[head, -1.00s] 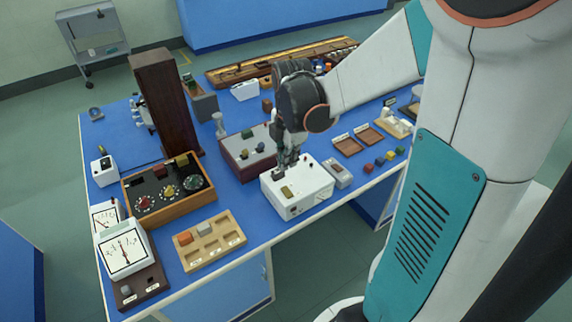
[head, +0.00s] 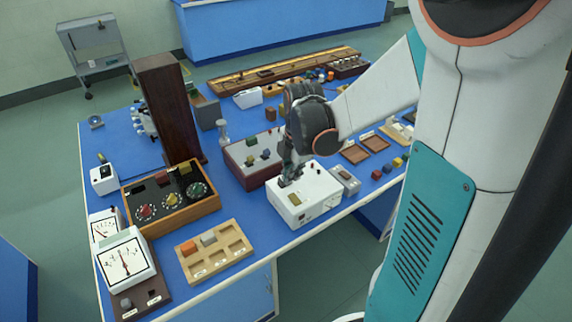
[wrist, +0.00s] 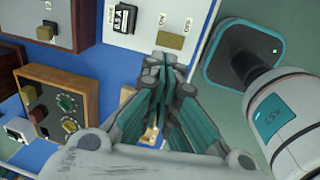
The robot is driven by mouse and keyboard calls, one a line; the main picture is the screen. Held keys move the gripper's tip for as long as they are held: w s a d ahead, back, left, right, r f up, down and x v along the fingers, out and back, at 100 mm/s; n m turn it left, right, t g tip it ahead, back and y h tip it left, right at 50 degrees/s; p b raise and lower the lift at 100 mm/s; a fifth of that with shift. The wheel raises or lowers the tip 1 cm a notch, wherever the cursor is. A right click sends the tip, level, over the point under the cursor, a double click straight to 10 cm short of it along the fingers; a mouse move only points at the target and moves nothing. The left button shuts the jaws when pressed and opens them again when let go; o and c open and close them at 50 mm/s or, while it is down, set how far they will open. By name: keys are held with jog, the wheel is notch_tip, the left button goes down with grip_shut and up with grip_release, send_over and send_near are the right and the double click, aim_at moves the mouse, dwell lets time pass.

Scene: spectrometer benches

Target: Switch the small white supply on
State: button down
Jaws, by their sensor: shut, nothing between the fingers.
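A white supply box (head: 318,200) stands near the bench's front edge, and it also shows in the wrist view (wrist: 139,32). Its top carries a tan switch piece (wrist: 171,41) between small labels, one of which seems to read ON, and a black part (wrist: 123,18). The tan piece shows in the head view (head: 294,199). My gripper (head: 288,180) is shut and empty, pointing down over the left part of the box top. In the wrist view its fingertips (wrist: 174,58) appear beside the tan piece. I cannot tell whether they touch it. The switch position is unclear.
A small grey box (head: 345,181) stands close at the right. A maroon box with knobs (head: 238,158) is behind left. A wooden sorting tray (head: 236,238), a knobbed wooden box (head: 128,197) and meters (head: 124,262) lie left. Another small white box (head: 104,179) is far left.

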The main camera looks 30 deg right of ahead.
aim_at(291, 203)
jog(key=f+b, duration=0.1)
jog(key=f, duration=0.1)
jog(key=f+b, duration=0.1)
jog(key=f, duration=0.2)
jog(key=w+f+b, duration=0.1)
jog(key=f, duration=0.2)
jog(key=shift+f, duration=0.2)
jog(key=shift+w+f, duration=0.1)
jog(key=shift+w+f+g+b, duration=0.15)
jog(key=shift+f+g+b, duration=0.15)
jog(key=shift+g, duration=0.2)
jog(key=shift+s+r, duration=0.2)
jog(key=shift+s, duration=0.65)
